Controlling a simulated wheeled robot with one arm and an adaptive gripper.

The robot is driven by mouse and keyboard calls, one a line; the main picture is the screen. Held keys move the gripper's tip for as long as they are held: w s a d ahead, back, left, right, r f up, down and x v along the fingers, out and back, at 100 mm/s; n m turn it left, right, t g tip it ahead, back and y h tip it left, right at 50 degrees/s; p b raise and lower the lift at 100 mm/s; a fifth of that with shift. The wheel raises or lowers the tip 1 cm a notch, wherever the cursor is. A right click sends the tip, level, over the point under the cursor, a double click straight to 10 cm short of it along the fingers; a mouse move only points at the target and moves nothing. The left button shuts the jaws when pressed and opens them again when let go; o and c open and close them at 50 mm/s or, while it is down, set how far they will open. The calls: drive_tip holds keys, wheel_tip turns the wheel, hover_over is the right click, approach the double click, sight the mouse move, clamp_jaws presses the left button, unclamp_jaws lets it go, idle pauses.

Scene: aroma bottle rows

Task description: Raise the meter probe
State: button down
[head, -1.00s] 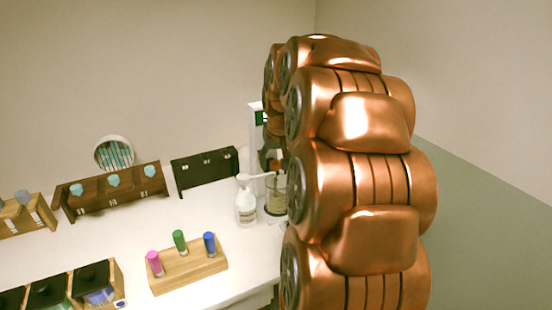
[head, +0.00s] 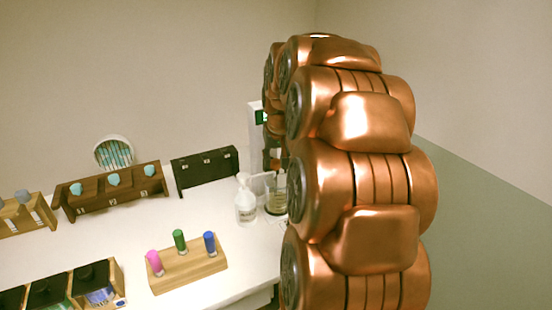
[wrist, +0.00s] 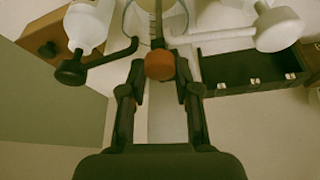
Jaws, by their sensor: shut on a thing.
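In the wrist view, my gripper (wrist: 160,72) is shut on the orange-red cap of the meter probe (wrist: 160,64). The cap sits between the two dark fingertips. The probe's shaft extends beyond the cap toward the glass beaker (wrist: 133,18); where its tip is cannot be told. In the head view, the beaker (head: 275,197) stands at the right of the white table, partly behind my copper arm. The white meter (head: 255,122) with a small green display stands behind it. The gripper is mostly hidden by my arm there.
A white pump bottle (head: 246,206) stands close left of the beaker; its nozzle (wrist: 225,34) reaches near my fingers. A black-headed pump bottle (wrist: 85,25) is on the other side.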

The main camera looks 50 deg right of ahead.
wheel_tip(320, 180, up, 11)
idle(0.6)
drive_tip(key=c, duration=0.8)
unclamp_jaws()
drive_tip(key=v, duration=1.2)
